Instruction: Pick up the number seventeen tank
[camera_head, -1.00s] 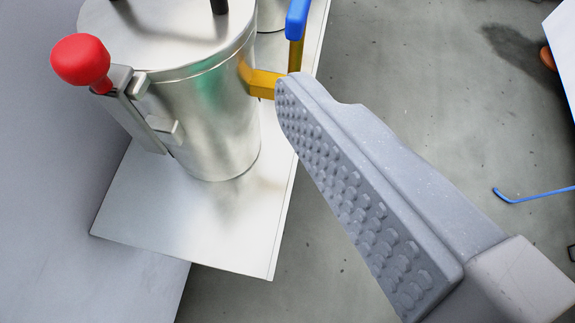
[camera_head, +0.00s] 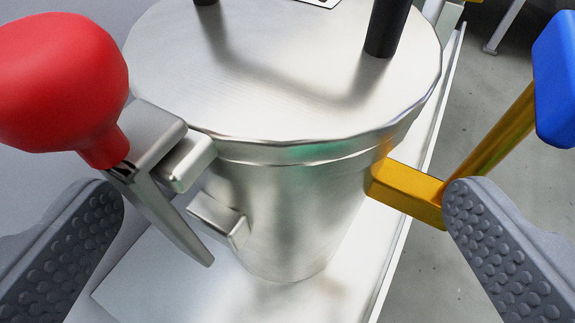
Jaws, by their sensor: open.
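A silver cylindrical tank (camera_head: 300,205) with a flat lid stands upright in the middle of the view. Black handle posts (camera_head: 387,25) rise from its lid. A white label at the top edge is cut off, so I cannot read a number. A red knob (camera_head: 62,85) on a grey metal lever is at its left side. A yellow bracket (camera_head: 408,192) with a blue grip (camera_head: 558,80) is at its right. My gripper (camera_head: 285,220) is open, its two grey studded fingers apart at the lower left and lower right, with the tank's lower body between them in the picture. I see no clear contact.
The tank stands on a pale metal shelf (camera_head: 160,280), with its edge running up along the right. Grey floor (camera_head: 455,125) lies beyond that edge. The knob and yellow bracket stick out near my fingers.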

